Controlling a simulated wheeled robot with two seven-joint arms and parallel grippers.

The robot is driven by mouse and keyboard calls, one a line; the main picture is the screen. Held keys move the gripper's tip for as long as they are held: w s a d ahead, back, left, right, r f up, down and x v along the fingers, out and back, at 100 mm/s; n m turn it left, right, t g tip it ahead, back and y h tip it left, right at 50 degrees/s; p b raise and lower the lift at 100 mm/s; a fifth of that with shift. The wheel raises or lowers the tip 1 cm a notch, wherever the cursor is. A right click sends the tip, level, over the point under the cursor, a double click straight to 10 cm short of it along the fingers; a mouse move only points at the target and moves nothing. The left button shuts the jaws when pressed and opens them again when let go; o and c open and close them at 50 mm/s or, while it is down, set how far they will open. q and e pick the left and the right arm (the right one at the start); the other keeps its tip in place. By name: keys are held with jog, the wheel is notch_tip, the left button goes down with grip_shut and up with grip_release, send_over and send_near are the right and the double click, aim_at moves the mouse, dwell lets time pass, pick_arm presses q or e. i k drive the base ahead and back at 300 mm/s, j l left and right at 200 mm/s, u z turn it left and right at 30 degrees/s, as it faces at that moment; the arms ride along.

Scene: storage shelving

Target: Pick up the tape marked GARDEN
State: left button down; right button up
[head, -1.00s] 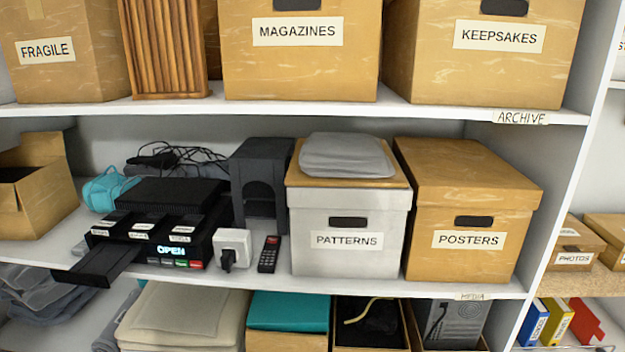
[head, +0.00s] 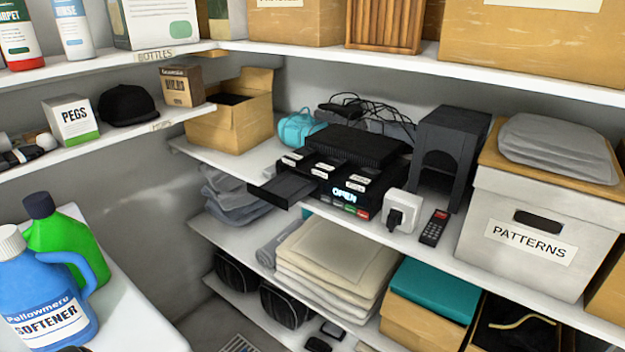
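A black tape deck (head: 345,178) stands on the middle shelf, with a lit sign reading OPEN and coloured buttons on its front. Its tray (head: 283,188) sticks out at the left and looks empty. Several small pale labels (head: 326,167) show on top of the deck, too small to read. I cannot tell which, if any, is the tape marked GARDEN. Neither of my grippers is in view.
A white plug adapter (head: 402,210) and a remote (head: 433,228) stand right of the deck, then a dark arched box (head: 450,150) and the PATTERNS box (head: 525,238). A teal bag (head: 298,128) and an open carton (head: 232,122) are left. Bottles (head: 50,280) stand at lower left.

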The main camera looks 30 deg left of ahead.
aim_at(329, 167)
jog(key=u, duration=1.35)
